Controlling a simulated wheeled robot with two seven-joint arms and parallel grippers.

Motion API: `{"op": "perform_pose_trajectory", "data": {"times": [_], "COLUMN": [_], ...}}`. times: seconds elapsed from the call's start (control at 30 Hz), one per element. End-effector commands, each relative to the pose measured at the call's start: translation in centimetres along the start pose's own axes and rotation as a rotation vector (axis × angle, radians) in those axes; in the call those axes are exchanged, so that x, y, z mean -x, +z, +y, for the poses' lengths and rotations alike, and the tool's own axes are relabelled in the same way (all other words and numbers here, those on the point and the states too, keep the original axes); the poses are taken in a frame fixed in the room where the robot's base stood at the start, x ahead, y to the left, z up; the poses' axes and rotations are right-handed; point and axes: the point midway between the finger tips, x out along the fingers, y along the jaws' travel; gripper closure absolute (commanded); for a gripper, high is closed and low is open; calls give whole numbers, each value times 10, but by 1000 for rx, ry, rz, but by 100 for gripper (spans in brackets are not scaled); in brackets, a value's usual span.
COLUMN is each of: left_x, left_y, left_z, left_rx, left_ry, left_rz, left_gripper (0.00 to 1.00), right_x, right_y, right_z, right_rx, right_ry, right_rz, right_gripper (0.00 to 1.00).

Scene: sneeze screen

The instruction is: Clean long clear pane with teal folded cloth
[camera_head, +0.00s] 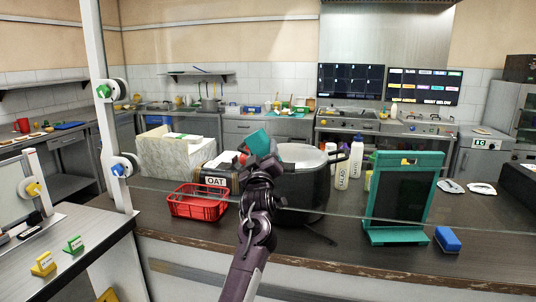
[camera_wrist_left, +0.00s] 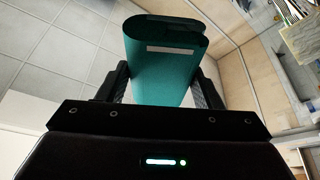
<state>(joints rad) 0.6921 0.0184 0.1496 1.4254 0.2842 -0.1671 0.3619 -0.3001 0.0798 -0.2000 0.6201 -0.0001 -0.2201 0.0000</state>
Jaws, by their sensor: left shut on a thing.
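The long clear pane (camera_head: 340,112) stands upright across the head view, held by clamps on a white post (camera_head: 107,125) at the left. Its lower edge shows as a thin pale line above the counter. My left gripper (camera_head: 260,160) is raised in front of the counter and shut on the teal folded cloth (camera_head: 258,142). In the left wrist view the cloth (camera_wrist_left: 165,62) sits between both fingers of the gripper (camera_wrist_left: 163,88), its folded end with a pale strip sticking out. I cannot tell whether the cloth touches the pane. My right gripper is out of view.
On the dark counter (camera_head: 480,255) stand a red basket (camera_head: 199,203), an OAT box (camera_head: 217,181), a large pot (camera_head: 305,195), white bottles (camera_head: 342,170), a teal-framed board (camera_head: 403,195) and a blue block (camera_head: 447,240). Yellow and green tags (camera_head: 74,244) stand at the lower left.

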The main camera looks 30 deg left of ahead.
Motion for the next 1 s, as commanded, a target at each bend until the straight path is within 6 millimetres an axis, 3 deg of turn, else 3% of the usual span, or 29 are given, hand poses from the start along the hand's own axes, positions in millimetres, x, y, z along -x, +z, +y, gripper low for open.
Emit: {"op": "perform_pose_trajectory", "data": {"times": [0.77,1.0], "left_x": [-11,-12], "left_y": [-26,-27], "left_z": [-45,-48], "left_rx": [-1,0], "left_ry": [-2,-2], "left_rz": [0,0], "left_gripper": [59,59], "right_x": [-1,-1], "right_y": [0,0], "right_z": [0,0], "right_rx": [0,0], "right_ry": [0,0], "right_rz": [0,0], "right_gripper": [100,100]}}
